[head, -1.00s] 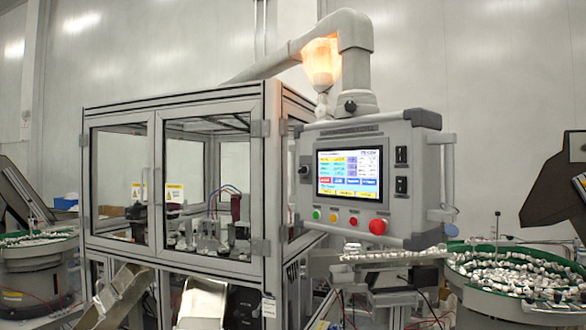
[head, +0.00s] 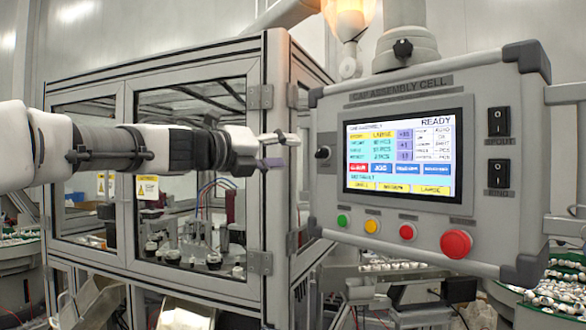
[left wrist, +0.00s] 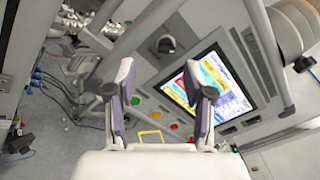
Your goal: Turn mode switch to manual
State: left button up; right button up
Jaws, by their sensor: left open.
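The grey control panel (head: 330,220) carries a lit touchscreen (head: 410,155) that reads READY. A small black rotary knob (head: 322,153), which looks like the mode switch, sits on the panel left of the screen; its setting is too small to read. The knob also shows in the left wrist view (left wrist: 166,44), beyond and between the fingers. My left gripper (head: 281,151) is open and empty, left of the knob and apart from it, its fingers pointing toward the panel. In the left wrist view the gripper (left wrist: 163,97) shows its two spread fingers. My right gripper is not in view.
Below the screen are a green button (head: 342,221), a yellow button (head: 371,226), a red button (head: 407,232) and a large red mushroom button (head: 456,244). A framed glass enclosure (head: 275,70) stands behind my arm.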

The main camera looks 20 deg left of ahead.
aim_at(318, 151)
pick_arm(q)
jog(key=p+x, duration=0.1)
jog(key=x, duration=0.2)
jog(key=p+x, duration=0.1)
jog(key=x, duration=0.3)
jog(key=shift+s+d+p, duration=0.1)
jog(key=shift+d+p, duration=0.3)
jog(key=shift+d, duration=0.05)
jog(key=shift+w, duration=0.35)
jog(key=shift+s+d, duration=0.1)
jog(key=shift+s, duration=0.2)
jog(key=shift+s+d+r, duration=0.1)
jog(key=shift+s+r, duration=0.05)
jog(key=shift+s, duration=0.05)
jog(key=c, duration=0.3)
grip_shut()
